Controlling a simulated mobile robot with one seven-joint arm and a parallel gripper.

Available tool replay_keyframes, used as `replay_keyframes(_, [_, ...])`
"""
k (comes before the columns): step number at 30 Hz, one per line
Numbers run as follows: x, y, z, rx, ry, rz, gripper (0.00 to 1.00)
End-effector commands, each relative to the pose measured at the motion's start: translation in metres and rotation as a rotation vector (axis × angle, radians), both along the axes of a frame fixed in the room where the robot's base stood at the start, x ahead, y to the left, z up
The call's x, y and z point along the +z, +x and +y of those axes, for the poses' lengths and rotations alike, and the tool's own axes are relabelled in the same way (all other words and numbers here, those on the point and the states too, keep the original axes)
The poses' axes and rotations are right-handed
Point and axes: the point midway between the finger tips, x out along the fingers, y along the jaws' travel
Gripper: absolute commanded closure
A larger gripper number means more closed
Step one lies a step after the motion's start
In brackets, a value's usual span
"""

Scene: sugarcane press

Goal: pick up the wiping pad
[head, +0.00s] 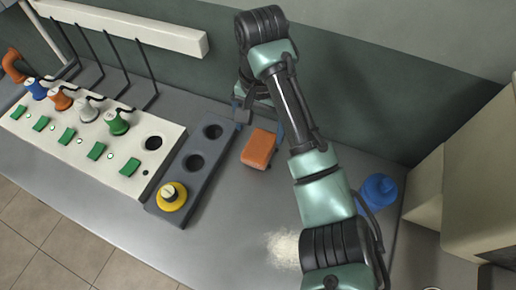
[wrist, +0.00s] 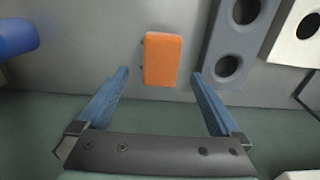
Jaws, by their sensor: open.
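The wiping pad (head: 259,148) is an orange block lying on the grey counter, to the right of the dark holder with round holes. It also shows in the wrist view (wrist: 162,59), ahead of my gripper (wrist: 160,82) and between the lines of its two blue fingers. The fingers are wide apart, with nothing between them but the near end of the pad. In the head view my gripper (head: 262,115) is at the back of the counter by the wall, just behind the pad, and partly hidden by my arm.
The dark holder (head: 188,166) with a yellow knob (head: 172,196) stands close beside the pad. A white panel (head: 120,145) with green switches is further left. A blue container (head: 378,191) stands right. A pale granular patch (head: 284,248) lies on the counter (head: 235,232), whose front middle is clear.

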Motion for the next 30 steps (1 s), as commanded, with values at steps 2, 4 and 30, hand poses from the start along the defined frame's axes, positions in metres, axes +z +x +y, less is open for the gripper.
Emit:
replay_keyframes(2, [-0.018, 0.000, 0.001, 0.000, 0.001, 0.001, 0.00])
replay_keyframes(4, [-0.025, 0.000, 0.001, 0.001, 0.002, -0.001, 0.00])
replay_keyframes(30, [-0.081, -0.002, 0.002, 0.002, 0.000, -0.003, 0.14])
